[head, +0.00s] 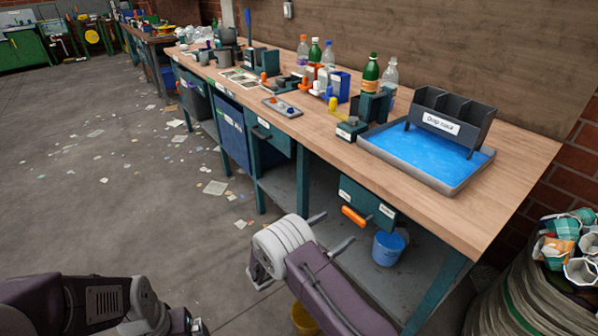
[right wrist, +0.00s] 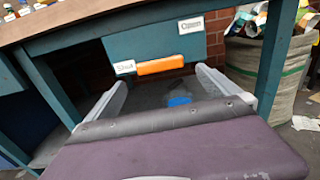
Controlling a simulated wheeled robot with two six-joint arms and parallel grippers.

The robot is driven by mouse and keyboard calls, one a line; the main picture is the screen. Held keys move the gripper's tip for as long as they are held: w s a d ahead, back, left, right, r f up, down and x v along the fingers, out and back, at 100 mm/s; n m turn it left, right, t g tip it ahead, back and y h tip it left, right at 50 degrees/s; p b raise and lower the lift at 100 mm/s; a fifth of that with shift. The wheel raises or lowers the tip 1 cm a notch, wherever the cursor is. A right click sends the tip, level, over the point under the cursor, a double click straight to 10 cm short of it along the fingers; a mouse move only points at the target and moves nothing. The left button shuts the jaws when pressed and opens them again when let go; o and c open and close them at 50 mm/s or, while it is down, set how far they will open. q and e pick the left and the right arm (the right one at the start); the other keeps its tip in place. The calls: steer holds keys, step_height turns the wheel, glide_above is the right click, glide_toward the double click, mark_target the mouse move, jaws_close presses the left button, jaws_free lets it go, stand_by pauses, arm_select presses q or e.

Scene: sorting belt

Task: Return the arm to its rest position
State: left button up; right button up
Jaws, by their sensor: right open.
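My right gripper (head: 330,232) reaches in from the bottom of the head view, its two fingers spread with nothing between them. In the right wrist view the fingers (right wrist: 158,90) stand wide apart below an orange handle (right wrist: 160,65). The handle (head: 353,215) is on a teal panel (head: 367,203) under the workbench, with a "Shut" label to its left and an "Open" label higher to its right. I cannot tell the exact gap between fingers and handle, but the handle is not gripped. My left arm (head: 100,303) shows at the bottom left; its gripper is not seen.
The workbench (head: 450,205) carries a blue-lined tray (head: 425,150), a black sorter (head: 452,112), bottles and tools. A blue bucket (head: 388,248) stands beneath it. A full sack (head: 530,290) is at the right. The floor at left is open, with scattered paper.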

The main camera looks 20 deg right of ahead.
steer(key=s+d+m+g+y, duration=0.35)
steer(key=s+m+g, duration=0.3)
steer(key=s, duration=0.25)
steer(key=s+a+f+m+g+y, duration=0.1)
steer(key=s+a+m+y, duration=0.1)
steer(key=s+m+y, duration=0.3)
steer(key=s+a+f+m+g+y, duration=0.1)
steer(key=s+a+m+g+y, duration=0.2)
steer(key=s, duration=0.4)
steer(key=s+a+r+m+t+y, duration=0.1)
steer(key=a+r+m+t+y, duration=0.1)
steer(key=a+m+t+y, duration=0.45)
step_height(320, 180, up, 26)
steer(key=m+g+h+p, duration=0.1)
steer(key=m+p, duration=0.1)
steer(key=p, duration=2.4)
steer(key=shift+d+r+g, duration=0.25)
steer(key=shift+d+g, duration=0.05)
steer(key=shift+g, duration=0.1)
steer(key=shift+w+f, duration=0.1)
